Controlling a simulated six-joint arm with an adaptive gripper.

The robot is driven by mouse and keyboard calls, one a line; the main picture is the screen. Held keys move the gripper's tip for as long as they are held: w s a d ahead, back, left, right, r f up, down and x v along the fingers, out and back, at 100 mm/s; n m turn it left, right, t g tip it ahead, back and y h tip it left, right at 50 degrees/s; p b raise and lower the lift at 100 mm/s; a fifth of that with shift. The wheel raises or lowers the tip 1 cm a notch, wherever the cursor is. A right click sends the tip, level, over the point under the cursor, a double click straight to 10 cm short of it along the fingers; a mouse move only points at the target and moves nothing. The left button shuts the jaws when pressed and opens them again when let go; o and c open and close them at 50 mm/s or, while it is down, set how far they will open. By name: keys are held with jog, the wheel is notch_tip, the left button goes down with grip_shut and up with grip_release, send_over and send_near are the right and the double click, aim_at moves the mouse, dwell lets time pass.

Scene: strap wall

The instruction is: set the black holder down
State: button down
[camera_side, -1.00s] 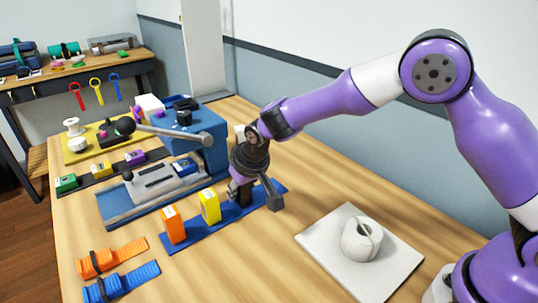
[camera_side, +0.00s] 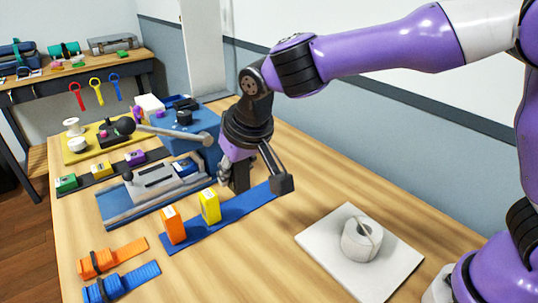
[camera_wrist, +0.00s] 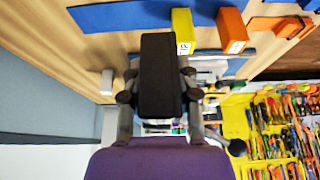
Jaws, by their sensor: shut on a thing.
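The black holder (camera_side: 240,177) is a dark upright block, partly hidden by my gripper in the side view. In the wrist view the black holder (camera_wrist: 158,75) fills the space between the fingers. My gripper (camera_side: 233,172) is shut on it and holds it over or just behind the far part of the blue mat (camera_side: 243,206). Its base appears a little above the surface. A yellow holder (camera_side: 209,206) and an orange holder (camera_side: 173,225) stand upright on the mat, to the left of it.
Behind my gripper is the blue machine (camera_side: 200,150) with a long lever. A white roll (camera_side: 361,240) sits on a pale plate (camera_side: 330,259) at the right. Orange and blue straps (camera_side: 122,282) lie front left. The right end of the mat is bare.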

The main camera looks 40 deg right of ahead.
jog(key=w+d+f, duration=0.2)
jog(key=w+d, duration=0.1)
jog(key=d, duration=0.2)
jog(key=w+d+f, duration=0.2)
jog(key=d, duration=0.3)
jog(key=w+d+f, duration=0.2)
jog(key=w+d, duration=0.1)
jog(key=d, duration=0.3)
jog(key=shift+w+d+f, duration=0.1)
jog(key=shift+w+f, duration=0.05)
jog(key=shift+w, duration=0.2)
jog(key=shift+f, duration=2.05)
jog(key=shift+f, duration=0.35)
jog(key=c, duration=0.6)
grip_release()
